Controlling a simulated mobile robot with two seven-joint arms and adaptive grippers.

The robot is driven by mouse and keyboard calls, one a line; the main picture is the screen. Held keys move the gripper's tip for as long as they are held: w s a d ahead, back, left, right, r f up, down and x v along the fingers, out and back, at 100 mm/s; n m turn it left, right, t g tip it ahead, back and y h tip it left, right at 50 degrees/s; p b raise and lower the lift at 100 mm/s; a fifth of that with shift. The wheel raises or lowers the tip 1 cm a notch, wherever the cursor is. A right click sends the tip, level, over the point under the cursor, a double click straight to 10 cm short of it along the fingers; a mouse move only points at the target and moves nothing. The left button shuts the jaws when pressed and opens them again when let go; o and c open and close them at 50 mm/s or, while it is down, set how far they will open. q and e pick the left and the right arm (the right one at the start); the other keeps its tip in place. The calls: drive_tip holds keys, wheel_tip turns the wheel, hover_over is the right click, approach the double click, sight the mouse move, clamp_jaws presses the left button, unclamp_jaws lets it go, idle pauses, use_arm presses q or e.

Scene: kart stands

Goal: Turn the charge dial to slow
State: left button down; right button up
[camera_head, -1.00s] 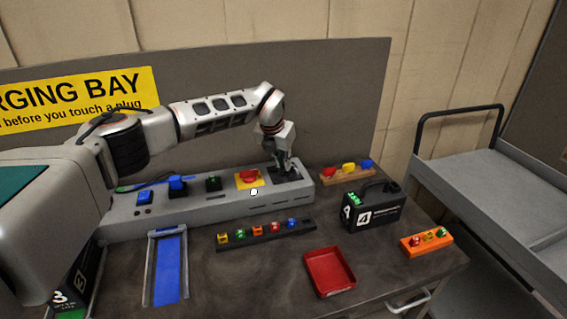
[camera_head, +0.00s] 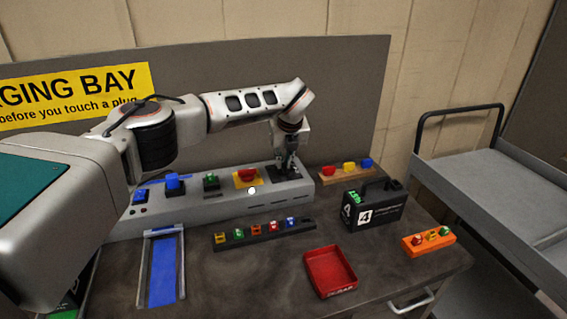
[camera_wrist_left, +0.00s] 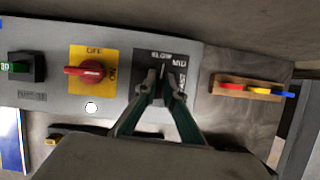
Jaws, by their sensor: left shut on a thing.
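The charge dial sits on a dark square plate (camera_wrist_left: 143,63) at the right end of the grey console, and the plate also shows in the head view (camera_head: 273,178). Its labels SLOW, MID and a partly covered FAST show in the left wrist view. My left gripper (camera_head: 288,173) reaches down onto this plate. In the wrist view its two fingertips (camera_wrist_left: 161,88) are shut on the dial knob, one on each side. The fingers cover most of the knob, so its exact pointing is hard to tell. My right gripper is not in view.
A red switch (camera_wrist_left: 90,72) on a yellow OFF/ON plate is left of the dial. A wooden block (camera_head: 340,174) with coloured pieces lies to the right. A black battery marked 4 (camera_head: 374,212), a red tray (camera_head: 331,271) and a fuse strip (camera_head: 262,235) stand in front.

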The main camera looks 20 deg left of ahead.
use_arm(q)
drive_tip(key=shift+r+n, duration=0.1)
drive_tip(key=shift+n, duration=0.4)
drive_tip(key=c, duration=2.1)
unclamp_jaws()
drive_tip(key=shift+c, duration=0.2)
drive_tip(key=v, duration=1.2)
drive_tip(key=shift+d, duration=0.2)
drive_tip(key=shift+w, duration=0.15)
